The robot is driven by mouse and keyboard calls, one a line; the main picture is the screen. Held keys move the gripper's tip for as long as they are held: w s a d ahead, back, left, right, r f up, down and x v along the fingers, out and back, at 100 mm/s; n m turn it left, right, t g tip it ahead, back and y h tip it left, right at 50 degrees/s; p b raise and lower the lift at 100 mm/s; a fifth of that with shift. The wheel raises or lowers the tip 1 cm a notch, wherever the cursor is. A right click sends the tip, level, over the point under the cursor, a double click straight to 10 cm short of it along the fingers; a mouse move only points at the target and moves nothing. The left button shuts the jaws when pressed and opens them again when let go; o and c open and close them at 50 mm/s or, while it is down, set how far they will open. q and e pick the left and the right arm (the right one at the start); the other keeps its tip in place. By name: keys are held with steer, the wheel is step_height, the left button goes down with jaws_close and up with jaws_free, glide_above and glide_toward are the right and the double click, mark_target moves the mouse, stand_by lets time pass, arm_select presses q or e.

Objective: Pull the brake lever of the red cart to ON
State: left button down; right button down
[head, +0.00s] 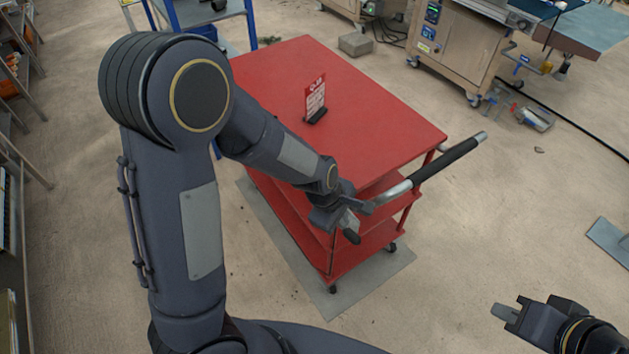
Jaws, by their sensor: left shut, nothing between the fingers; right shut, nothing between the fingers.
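The red cart (385,115) stands in the middle of the head view, with a flat red top and lower shelves. Its push handle (445,160), a metal bar with a black grip, sticks out at the right end. My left arm reaches across the cart's near side. My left gripper (350,222) is shut at the near end of the handle, by the cart's near corner. A small dark rounded end (352,237) shows there; I cannot tell whether it is the brake lever's knob. The lever's setting cannot be made out. My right gripper (506,312) is shut and empty at lower right, away from the cart.
A red sign (315,97) on a black foot stands on the cart top. The cart stands over a grey floor plate (370,288). A beige machine (457,50) is at the back right, with a blue rack (250,25) behind the cart. The floor right of the cart is mostly clear.

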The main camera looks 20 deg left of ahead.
mark_target(347, 236)
arm_select(q)
steer(key=shift+s+d+f+b, duration=0.2)
steer(key=shift+s+d+f, duration=0.25)
steer(key=shift+f, duration=0.2)
steer(key=shift+s+d+f+b, duration=0.15)
steer(key=shift+s+d+f, duration=0.15)
steer(key=shift+d+f, duration=0.25)
steer(key=shift+s+d+f, duration=0.1)
steer(key=shift+s+f, duration=0.2)
steer(key=shift+f, duration=0.05)
arm_select(e)
steer(key=shift+a+f, duration=0.1)
steer(key=shift+f, duration=0.3)
